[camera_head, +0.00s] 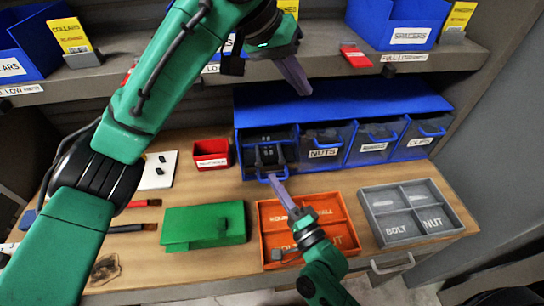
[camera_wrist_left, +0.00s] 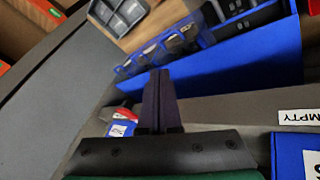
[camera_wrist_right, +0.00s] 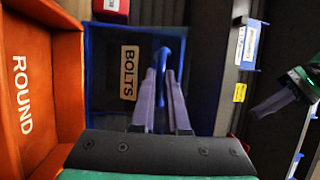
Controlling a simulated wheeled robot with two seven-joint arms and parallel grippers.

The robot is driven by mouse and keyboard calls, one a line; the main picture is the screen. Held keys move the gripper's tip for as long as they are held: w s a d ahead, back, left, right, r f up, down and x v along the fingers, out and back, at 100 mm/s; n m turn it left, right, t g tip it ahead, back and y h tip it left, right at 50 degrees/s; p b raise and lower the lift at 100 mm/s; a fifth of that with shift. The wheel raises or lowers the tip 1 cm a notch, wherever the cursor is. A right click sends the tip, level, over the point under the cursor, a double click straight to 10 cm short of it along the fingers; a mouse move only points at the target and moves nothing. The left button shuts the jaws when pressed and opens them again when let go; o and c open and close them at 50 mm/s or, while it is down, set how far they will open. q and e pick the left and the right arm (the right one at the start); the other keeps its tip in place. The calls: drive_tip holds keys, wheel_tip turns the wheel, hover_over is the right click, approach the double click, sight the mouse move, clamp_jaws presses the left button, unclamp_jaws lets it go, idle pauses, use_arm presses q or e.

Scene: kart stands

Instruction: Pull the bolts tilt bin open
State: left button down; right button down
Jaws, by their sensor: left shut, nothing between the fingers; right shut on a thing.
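The bolts tilt bin (camera_head: 283,153) is the leftmost bin of the blue bin unit in the head view. It is tilted outward, with dark pieces inside showing through its open top. Its BOLTS label (camera_wrist_right: 129,72) shows in the right wrist view. My right gripper (camera_head: 275,184) is shut on the bin's blue handle (camera_head: 272,174); in the right wrist view its fingers (camera_wrist_right: 166,75) sit either side of the handle. My left gripper (camera_head: 303,90) is shut and empty, above the top of the bin unit; its fingers also show in the left wrist view (camera_wrist_left: 160,75).
The nuts bin (camera_head: 324,153) and other bins to its right are closed. An orange tray (camera_head: 345,228), a grey divided tray (camera_head: 415,210), a green box (camera_head: 203,225) and a small red bin (camera_head: 211,153) stand on the bench. A shelf (camera_head: 440,62) with blue bins runs above.

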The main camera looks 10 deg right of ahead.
sight(273, 166)
drive_tip(key=shift+f, duration=0.35)
use_arm(q)
drive_tip(key=w+a+f+n+y, duration=0.1)
drive_tip(key=f+n+y, duration=0.1)
drive_tip(key=f, duration=0.3)
drive_tip(key=w+a+f+n+t+y, duration=0.1)
drive_tip(key=a+f+n+y, duration=0.1)
drive_tip(key=f, duration=0.4)
drive_tip(key=w+a+f+n+y, duration=0.1)
drive_tip(key=a+f+n+y, duration=0.1)
drive_tip(key=f, duration=0.4)
drive_tip(key=shift+a+n+t, duration=0.1)
drive_tip(key=shift+n+t, duration=0.3)
drive_tip(key=s+f, duration=0.2)
drive_tip(key=shift+s, duration=0.4)
drive_tip(key=shift+s+f, duration=0.2)
drive_tip(key=shift+s, duration=0.05)
drive_tip(key=shift+s+f, duration=0.3)
drive_tip(key=shift+s, duration=0.2)
drive_tip(key=shift+s+f+t, duration=0.15)
drive_tip(key=shift+s+t, duration=0.15)
use_arm(e)
drive_tip(key=shift+w+r, duration=0.1)
use_arm(q)
drive_tip(key=shift+f, duration=0.1)
use_arm(e)
drive_tip(key=shift+r, duration=0.1)
